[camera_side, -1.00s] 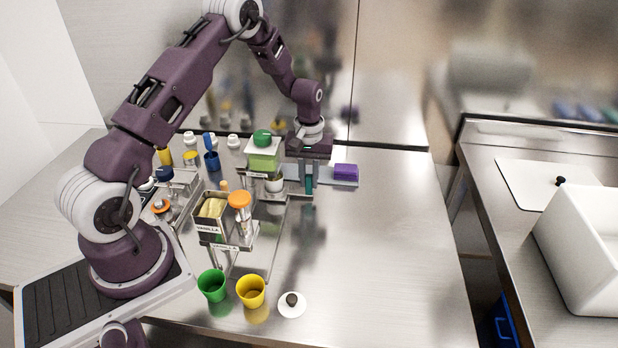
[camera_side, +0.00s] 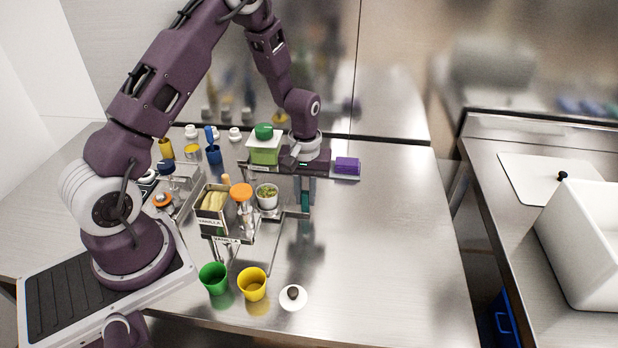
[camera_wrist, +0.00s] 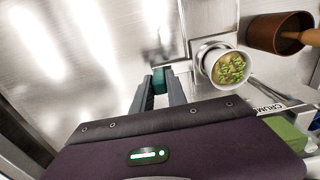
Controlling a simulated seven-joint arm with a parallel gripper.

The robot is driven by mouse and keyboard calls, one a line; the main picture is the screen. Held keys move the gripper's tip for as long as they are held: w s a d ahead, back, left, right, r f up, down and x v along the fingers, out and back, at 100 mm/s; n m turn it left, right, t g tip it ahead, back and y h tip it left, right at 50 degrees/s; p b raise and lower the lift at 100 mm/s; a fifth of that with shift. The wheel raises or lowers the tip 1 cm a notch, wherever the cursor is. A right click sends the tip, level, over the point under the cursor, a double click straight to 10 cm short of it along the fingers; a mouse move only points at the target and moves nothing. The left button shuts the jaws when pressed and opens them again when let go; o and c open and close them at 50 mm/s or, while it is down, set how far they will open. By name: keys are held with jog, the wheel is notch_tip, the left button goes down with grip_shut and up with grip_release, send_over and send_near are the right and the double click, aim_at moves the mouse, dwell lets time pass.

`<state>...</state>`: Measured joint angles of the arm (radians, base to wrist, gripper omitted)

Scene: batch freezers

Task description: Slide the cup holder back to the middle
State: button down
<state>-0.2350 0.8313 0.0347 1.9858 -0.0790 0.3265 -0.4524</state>
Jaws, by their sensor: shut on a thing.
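The cup holder (camera_wrist: 197,45) is a metal ring on a slide, with a white cup of green bits (camera_wrist: 228,68) in it. In the side view the white cup (camera_side: 267,196) stands between the orange-topped vanilla dispenser (camera_side: 241,194) and the green-topped crumb dispenser (camera_side: 264,150). A teal grip (camera_wrist: 159,80) sits beside the holder. My gripper (camera_wrist: 160,90) is shut on this teal grip, with one finger on each side. In the side view my gripper (camera_side: 305,196) reaches down to the right of the cup. The slide under the holder is partly hidden.
A purple block (camera_side: 347,165) lies right of my wrist. The counter's right side is clear.

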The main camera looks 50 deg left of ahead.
jog(key=shift+s+d, duration=0.95)
jog(key=shift+d, duration=0.05)
jog(key=c, duration=1.3)
grip_release()
notch_tip(320, 180, up, 7)
jog(key=shift+r, duration=0.1)
